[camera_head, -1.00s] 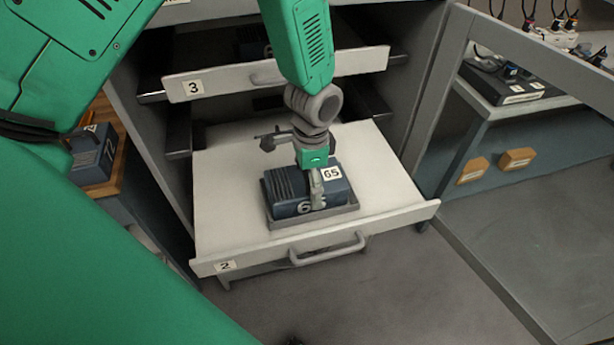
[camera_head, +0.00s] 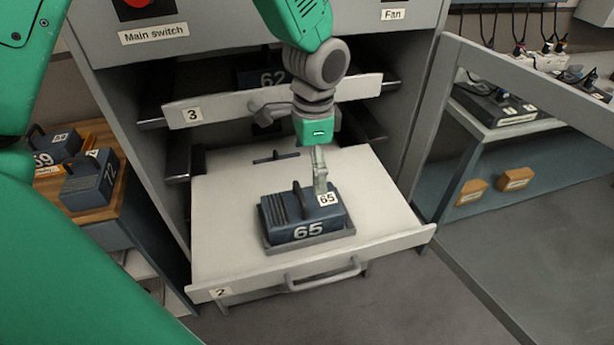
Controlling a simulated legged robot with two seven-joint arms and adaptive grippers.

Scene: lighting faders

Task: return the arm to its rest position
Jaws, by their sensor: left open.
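My left gripper (camera_head: 319,172) hangs over the open drawer 2 (camera_head: 225,205), at the end of my green and grey arm that comes down from the top. Its visible fingers are just behind and above the blue module 65 (camera_head: 300,218), near its upper label, and look clear of its handle (camera_head: 298,198). Whether a fingertip still touches the module cannot be told. The gripper is open and holds nothing. Module 65 sits upright on a dark base in the drawer. My right gripper is not in view.
Drawer 3 (camera_head: 230,107) is partly out above, close behind my gripper, with module 62 (camera_head: 262,78) inside. A cabinet door frame (camera_head: 540,75) stands open at right. Modules 72 (camera_head: 90,183) and 59 (camera_head: 55,148) sit on a wooden top at left.

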